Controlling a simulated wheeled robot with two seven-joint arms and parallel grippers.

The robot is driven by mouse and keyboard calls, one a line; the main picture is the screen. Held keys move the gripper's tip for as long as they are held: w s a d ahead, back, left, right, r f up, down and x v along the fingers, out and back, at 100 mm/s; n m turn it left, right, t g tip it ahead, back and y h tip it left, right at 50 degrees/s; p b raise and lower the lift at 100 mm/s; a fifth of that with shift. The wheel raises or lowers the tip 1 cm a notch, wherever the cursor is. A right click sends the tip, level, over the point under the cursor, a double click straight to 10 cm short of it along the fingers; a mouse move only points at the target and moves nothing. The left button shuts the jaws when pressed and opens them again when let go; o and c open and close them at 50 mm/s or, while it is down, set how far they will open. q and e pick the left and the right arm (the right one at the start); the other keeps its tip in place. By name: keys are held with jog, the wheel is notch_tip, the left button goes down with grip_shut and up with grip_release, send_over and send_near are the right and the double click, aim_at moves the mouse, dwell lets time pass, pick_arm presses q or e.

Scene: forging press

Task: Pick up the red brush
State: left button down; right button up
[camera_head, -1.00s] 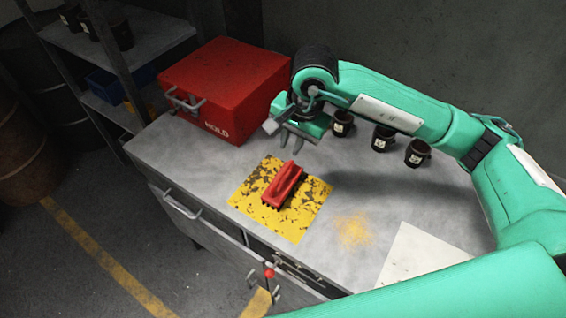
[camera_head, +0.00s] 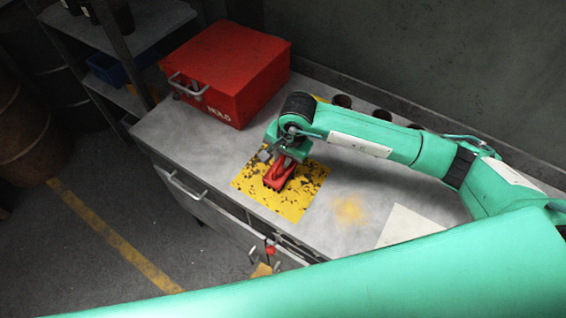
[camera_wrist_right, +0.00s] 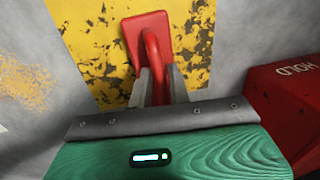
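The red brush (camera_head: 279,175) lies on a worn yellow patch (camera_head: 297,204) on the grey bench. My right gripper (camera_head: 284,163) is down at the brush, partly covering it in the head view. In the right wrist view the brush's red handle (camera_wrist_right: 155,52) runs between the two grey fingers (camera_wrist_right: 159,86). The fingers sit close against both sides of the handle, and I see no clear gap. The brush still rests on the yellow patch. The bristles are mostly hidden underneath. My left gripper is not in view.
A red box (camera_head: 232,75) marked HOLD stands behind and left of the brush. Several dark cups (camera_head: 382,114) are partly hidden behind my right arm. A pale sheet (camera_head: 408,224) lies to the right.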

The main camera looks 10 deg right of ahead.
aim_at(282, 158)
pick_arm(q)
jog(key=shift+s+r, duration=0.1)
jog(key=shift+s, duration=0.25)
pick_arm(e)
jog(key=shift+f, duration=0.45)
jog(key=shift+c, duration=0.2)
grip_shut()
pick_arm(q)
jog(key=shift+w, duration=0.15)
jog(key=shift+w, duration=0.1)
pick_arm(e)
jog(key=shift+w+r, duration=0.1)
jog(key=shift+r, duration=0.1)
